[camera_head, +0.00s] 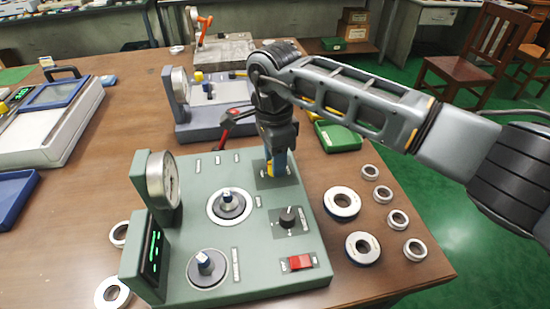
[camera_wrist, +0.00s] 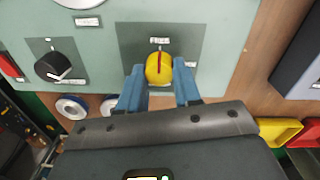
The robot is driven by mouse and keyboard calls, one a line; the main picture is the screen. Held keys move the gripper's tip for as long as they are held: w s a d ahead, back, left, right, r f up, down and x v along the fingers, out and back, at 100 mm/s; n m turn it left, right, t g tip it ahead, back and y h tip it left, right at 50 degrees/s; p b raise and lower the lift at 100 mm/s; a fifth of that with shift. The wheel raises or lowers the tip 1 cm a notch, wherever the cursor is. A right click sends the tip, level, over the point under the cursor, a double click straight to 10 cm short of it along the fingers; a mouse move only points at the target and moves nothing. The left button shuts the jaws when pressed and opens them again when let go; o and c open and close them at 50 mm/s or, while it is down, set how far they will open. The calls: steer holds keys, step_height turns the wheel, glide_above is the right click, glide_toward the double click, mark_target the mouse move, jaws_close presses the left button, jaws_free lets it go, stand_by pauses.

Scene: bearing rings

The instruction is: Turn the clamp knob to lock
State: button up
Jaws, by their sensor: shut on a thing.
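The clamp knob is a round yellow knob with a red line across its top, near the middle of the wrist view (camera_wrist: 159,69). It sits on a dark square plate on the green machine panel (camera_head: 180,240), with a label reading "FREE" beside it. The red line points towards that label. My gripper (camera_wrist: 159,84) is shut on the yellow knob, one blue finger on each side. In the head view my gripper (camera_head: 277,165) points down at the panel's far right corner, and the knob is mostly hidden by the fingers.
A black knob (camera_head: 289,217) and a red switch (camera_head: 300,262) are on the same panel. A dial gauge (camera_head: 163,180) stands at its left. Several bearing rings (camera_head: 342,203) lie to the right. A grey-blue machine (camera_head: 205,125) and a green tray (camera_head: 338,137) are behind.

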steer(key=shift+c, duration=1.1)
steer(key=shift+r, duration=0.1)
steer(key=m+p, duration=0.2)
steer(key=m, duration=0.2)
steer(key=shift+r, duration=0.1)
steer(key=m+p, duration=0.2)
steer(key=m, duration=0.3)
steer(key=m+p, duration=0.3)
steer(key=m, duration=0.1)
steer(key=shift+s+m, duration=0.1)
steer(key=shift+m, duration=0.2)
steer(key=shift+m+y+p, duration=0.3)
steer(key=shift+m+p, duration=1.4)
steer(key=shift+m, duration=0.4)
